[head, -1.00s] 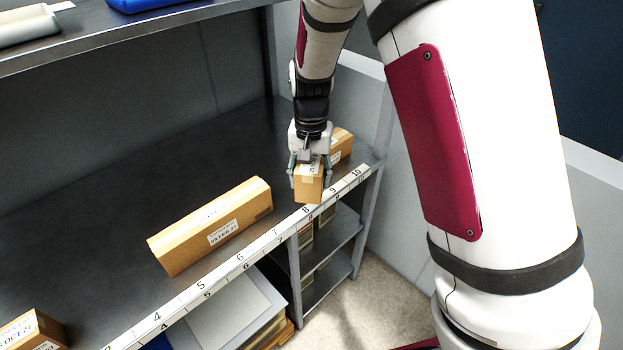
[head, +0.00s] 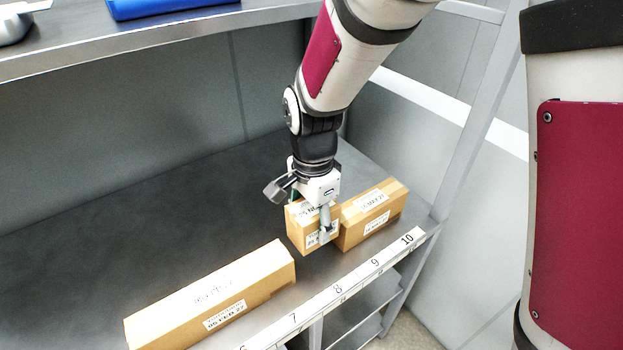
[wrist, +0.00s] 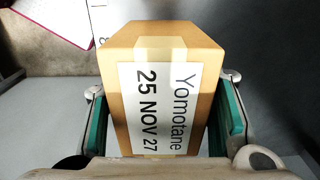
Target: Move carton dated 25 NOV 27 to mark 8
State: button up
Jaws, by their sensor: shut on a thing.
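The carton (wrist: 125,95) labelled "Yomotane 25 NOV 27" fills the middle of the wrist view. My gripper (wrist: 163,110) is shut on it, with a green pad on each side. In the head view the carton (head: 298,238) is in my gripper (head: 312,215), back from the shelf's front strip, roughly behind mark 8 (head: 338,289). One finger covers part of its near face. I cannot tell whether its underside touches the shelf.
A carton (head: 385,205) stands close on the right, behind marks 9 and 10. A long carton labelled 05 FEB 27 (head: 255,280) lies to the left, with a gap between. The shelf (head: 120,235) is bare behind.

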jog(key=shift+f+b, duration=0.45)
jog(key=shift+f, duration=3.5)
jog(key=shift+f, duration=0.2)
jog(key=o, duration=1.2)
jog(key=shift+o, duration=0.2)
